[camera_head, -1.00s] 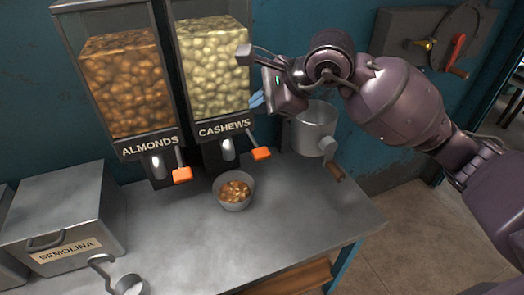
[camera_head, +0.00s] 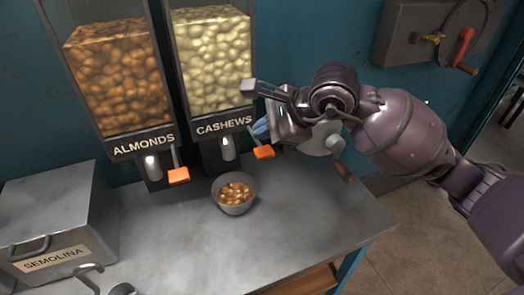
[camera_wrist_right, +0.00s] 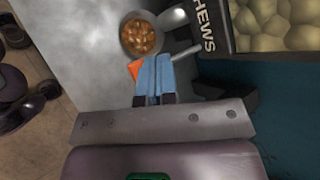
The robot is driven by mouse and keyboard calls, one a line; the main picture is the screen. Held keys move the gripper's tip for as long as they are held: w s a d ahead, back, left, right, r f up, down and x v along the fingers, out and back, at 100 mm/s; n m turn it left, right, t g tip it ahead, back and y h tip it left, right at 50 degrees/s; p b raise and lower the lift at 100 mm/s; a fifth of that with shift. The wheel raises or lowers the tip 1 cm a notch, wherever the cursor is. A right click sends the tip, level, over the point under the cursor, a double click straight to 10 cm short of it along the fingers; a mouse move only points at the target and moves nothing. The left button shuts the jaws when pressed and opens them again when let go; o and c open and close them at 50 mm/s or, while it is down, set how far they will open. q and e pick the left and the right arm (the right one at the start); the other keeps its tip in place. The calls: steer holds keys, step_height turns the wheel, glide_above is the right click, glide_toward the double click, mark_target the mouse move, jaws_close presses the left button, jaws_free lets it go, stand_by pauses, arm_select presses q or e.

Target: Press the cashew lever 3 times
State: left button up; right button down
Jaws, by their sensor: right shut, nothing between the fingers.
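The cashew dispenser (camera_head: 214,62) stands against the wall, labelled CASHEWS, full of pale nuts. Its orange lever (camera_head: 264,152) sticks out at its lower right; in the right wrist view a part of the orange lever (camera_wrist_right: 135,69) shows beside the fingertips. My right gripper (camera_head: 260,129) is shut and empty, its blue fingers just above the lever; they also show in the right wrist view (camera_wrist_right: 155,75). I cannot tell whether they touch it. A grey bowl (camera_head: 234,208) with mixed nuts stands on the counter below the cashew spout. My left gripper is not in view.
The almond dispenser (camera_head: 118,80) with its own orange lever (camera_head: 178,176) stands to the left. A metal pot with a crank (camera_head: 338,147) is behind my right gripper. A semolina box (camera_head: 58,225) is at the left. The counter's front right (camera_head: 310,225) is clear.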

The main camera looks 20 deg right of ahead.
steer(key=shift+f, duration=0.8)
arm_select(q)
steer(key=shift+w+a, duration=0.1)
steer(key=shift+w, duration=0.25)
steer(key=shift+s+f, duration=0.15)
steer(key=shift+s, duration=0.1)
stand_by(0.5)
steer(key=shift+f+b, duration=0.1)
steer(key=shift+b, duration=0.2)
arm_select(e)
steer(key=shift+f, duration=0.15)
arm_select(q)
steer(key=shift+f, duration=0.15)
arm_select(e)
steer(key=shift+f, duration=0.3)
